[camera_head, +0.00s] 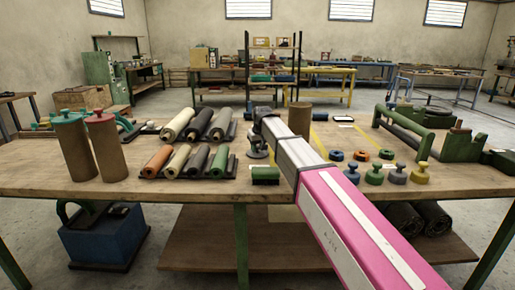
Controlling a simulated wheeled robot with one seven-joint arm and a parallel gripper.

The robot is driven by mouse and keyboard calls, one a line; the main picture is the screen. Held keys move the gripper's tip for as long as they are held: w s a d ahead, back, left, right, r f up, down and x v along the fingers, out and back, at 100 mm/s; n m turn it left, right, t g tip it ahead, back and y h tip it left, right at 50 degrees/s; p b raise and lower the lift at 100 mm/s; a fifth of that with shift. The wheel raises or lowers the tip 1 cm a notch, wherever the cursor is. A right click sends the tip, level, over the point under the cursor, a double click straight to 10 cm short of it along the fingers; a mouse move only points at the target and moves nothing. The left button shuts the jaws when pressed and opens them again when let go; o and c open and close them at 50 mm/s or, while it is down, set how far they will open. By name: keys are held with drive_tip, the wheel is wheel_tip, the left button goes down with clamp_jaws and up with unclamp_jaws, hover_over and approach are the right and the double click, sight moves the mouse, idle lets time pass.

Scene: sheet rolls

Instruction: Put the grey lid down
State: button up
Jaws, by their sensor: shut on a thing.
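My gripper (257,137) is at the end of my arm, over the middle of the workbench. It is shut on a dark grey lid (257,154), which hangs below the fingers just behind a green brush-like block. I cannot tell whether the lid touches the bench. Another greyish knobbed lid (397,175) stands in the front row at right, between a green lid (374,175) and a yellow lid (421,174). A blue lid (352,173) stands at the row's left end.
Two capped brown tubes (107,150) stand at left. Racks of rolls (196,160) lie left of my gripper. The green block (265,175) is close in front. A brown tube (299,117) stands behind my arm. Small rings (360,155) and a green roller stand (420,130) are at right.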

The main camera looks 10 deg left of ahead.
sight(261, 155)
drive_tip(key=o, duration=0.9)
drive_tip(key=shift+f, duration=0.1)
drive_tip(key=v, duration=1.2)
